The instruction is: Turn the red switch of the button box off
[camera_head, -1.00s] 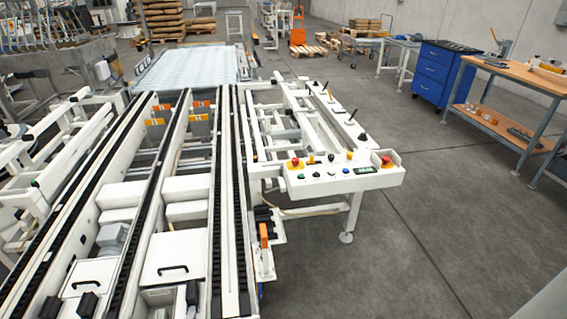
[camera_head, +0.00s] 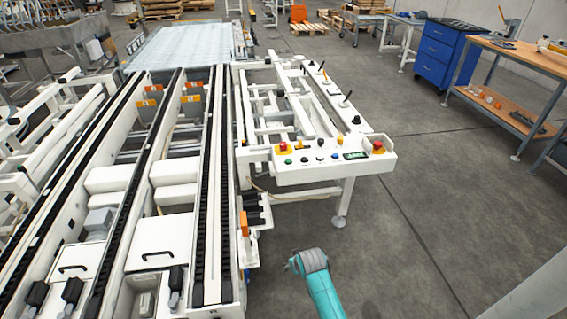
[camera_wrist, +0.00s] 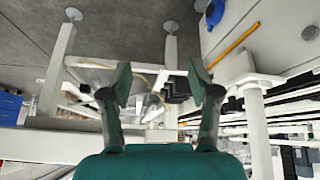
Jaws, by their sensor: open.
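The button box (camera_head: 325,168) is a white panel at the front end of the white frame, right of the conveyor in the head view. A red knob on a yellow base (camera_head: 283,149) is at its left end, and another red knob (camera_head: 378,147) is at its right end. Small green, black and blue buttons lie between them. I cannot tell whether either red knob is on or off. My gripper (camera_wrist: 161,88) is open and empty in the wrist view, with its fingers well apart. My arm (camera_head: 318,281) shows in front of and below the box, apart from it.
The conveyor with black chain rails (camera_head: 206,190) fills the left side. A white leg (camera_head: 344,195) stands under the box's right part. A blue drawer cabinet (camera_head: 445,55) and a wooden workbench (camera_head: 535,60) stand at the right. The grey floor (camera_head: 430,230) right of the box is clear.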

